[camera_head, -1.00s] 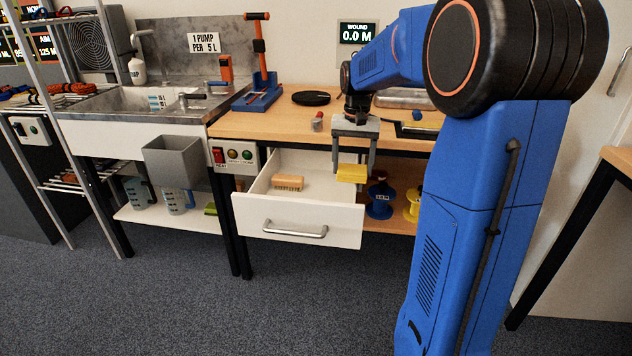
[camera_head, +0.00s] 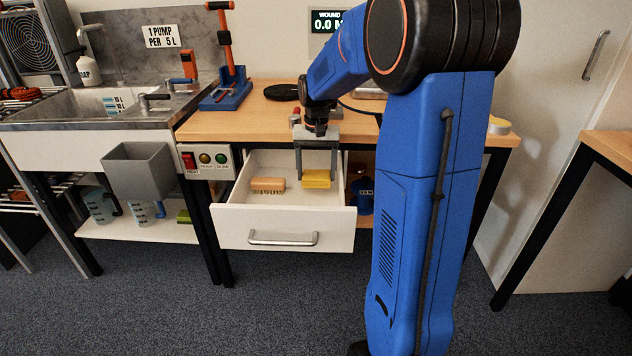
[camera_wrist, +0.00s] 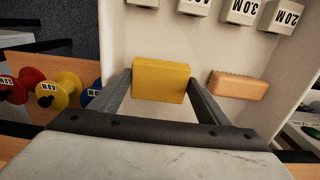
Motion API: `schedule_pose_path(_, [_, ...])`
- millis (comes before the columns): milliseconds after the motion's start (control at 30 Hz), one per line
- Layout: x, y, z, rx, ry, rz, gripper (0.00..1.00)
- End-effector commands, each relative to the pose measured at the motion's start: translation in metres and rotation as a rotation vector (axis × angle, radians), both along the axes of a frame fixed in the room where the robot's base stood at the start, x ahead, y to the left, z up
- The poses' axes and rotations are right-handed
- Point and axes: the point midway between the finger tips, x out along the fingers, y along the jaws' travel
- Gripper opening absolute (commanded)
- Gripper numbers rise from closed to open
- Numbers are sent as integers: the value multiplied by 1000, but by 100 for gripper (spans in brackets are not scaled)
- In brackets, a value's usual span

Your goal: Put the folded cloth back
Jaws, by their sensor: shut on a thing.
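The folded cloth (camera_head: 316,179) is a yellow block-like bundle. My gripper (camera_head: 317,172) is shut on it, with one finger on each side. It is over the right part of the open drawer (camera_head: 285,228), at about the level of the drawer's walls; I cannot tell whether it touches the drawer floor. The wrist view also shows the cloth (camera_wrist: 161,80) between the two fingers (camera_wrist: 160,92). The drawer's white floor shows around it.
A wooden brush (camera_head: 268,185) lies in the drawer left of the cloth. White labelled blocks (camera_wrist: 242,10) stand along one side in the wrist view. Spools (camera_wrist: 62,88) sit beside the drawer. A grey bin (camera_head: 138,172) hangs left of the drawer.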

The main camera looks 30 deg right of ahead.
Motion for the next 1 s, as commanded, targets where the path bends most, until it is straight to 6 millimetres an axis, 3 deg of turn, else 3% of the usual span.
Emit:
schedule_pose_path(300, [-1,0,-34,1,1,0,49])
schedule_pose_path(667, [0,0,-38,1,1,0,49])
schedule_pose_path(700, [0,0,-38,1,1,0,74])
schedule_pose_path(733, [0,0,-38,1,1,0,77])
schedule_pose_path(1000, [0,0,-37,0,0,0,77])
